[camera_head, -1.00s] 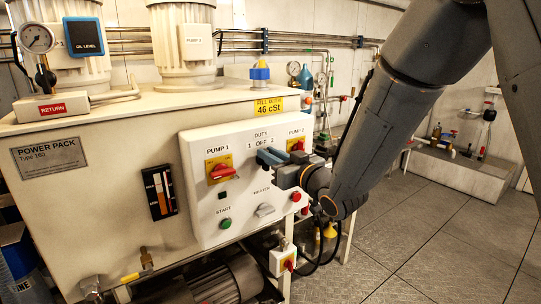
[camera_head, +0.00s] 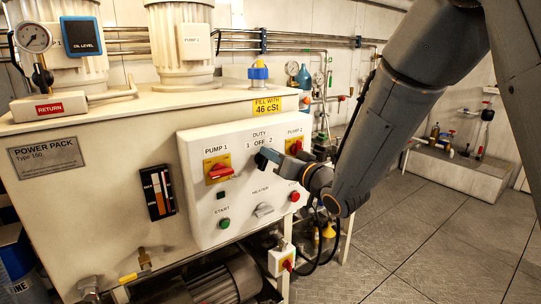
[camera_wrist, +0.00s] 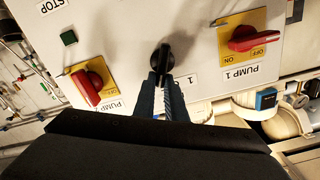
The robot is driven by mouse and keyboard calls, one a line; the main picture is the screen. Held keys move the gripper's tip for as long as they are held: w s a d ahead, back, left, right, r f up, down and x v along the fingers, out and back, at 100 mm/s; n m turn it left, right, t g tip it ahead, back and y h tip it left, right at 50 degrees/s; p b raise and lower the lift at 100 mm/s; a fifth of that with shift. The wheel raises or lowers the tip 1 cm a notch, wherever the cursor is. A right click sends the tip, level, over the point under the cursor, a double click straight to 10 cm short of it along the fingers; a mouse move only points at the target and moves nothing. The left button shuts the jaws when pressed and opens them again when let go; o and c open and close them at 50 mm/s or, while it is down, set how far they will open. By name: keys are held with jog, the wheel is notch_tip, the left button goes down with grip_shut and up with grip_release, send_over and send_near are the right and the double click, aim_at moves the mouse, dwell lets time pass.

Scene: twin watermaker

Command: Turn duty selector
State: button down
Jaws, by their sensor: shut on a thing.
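The duty selector (camera_wrist: 163,57) is a black knob on the white control panel, seen in the wrist view between the two pump switches. My gripper (camera_wrist: 164,80) is shut on it, with one finger on each side of its grip. The knob's grip lines up with my fingers, and a "1" label shows to its right in that view. Which position the knob points to, I cannot tell.
The red PUMP 1 switch (camera_head: 219,171) is left of my gripper and the PUMP 2 switch (camera_head: 296,147) is close on its right. Below are the heater knob (camera_head: 264,210), green start button (camera_head: 224,223) and red stop button (camera_head: 295,196).

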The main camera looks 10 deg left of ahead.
jog(key=shift+w+d+f+m, duration=0.15)
jog(key=shift+f+m, duration=0.05)
jog(key=shift+m, duration=0.85)
jog(key=shift+w+d+f+m, duration=0.1)
jog(key=shift+f+m, duration=0.05)
jog(key=shift+m, duration=0.9)
jog(key=c, duration=1.8)
grip_release()
jog(key=shift+d, duration=0.1)
jog(key=b+v, duration=0.1)
jog(key=v, duration=0.6)
jog(key=shift+s+d+b, duration=0.2)
jog(key=shift+s+b, duration=0.15)
jog(key=shift+b, duration=0.05)
jog(key=shift+w+d, duration=0.1)
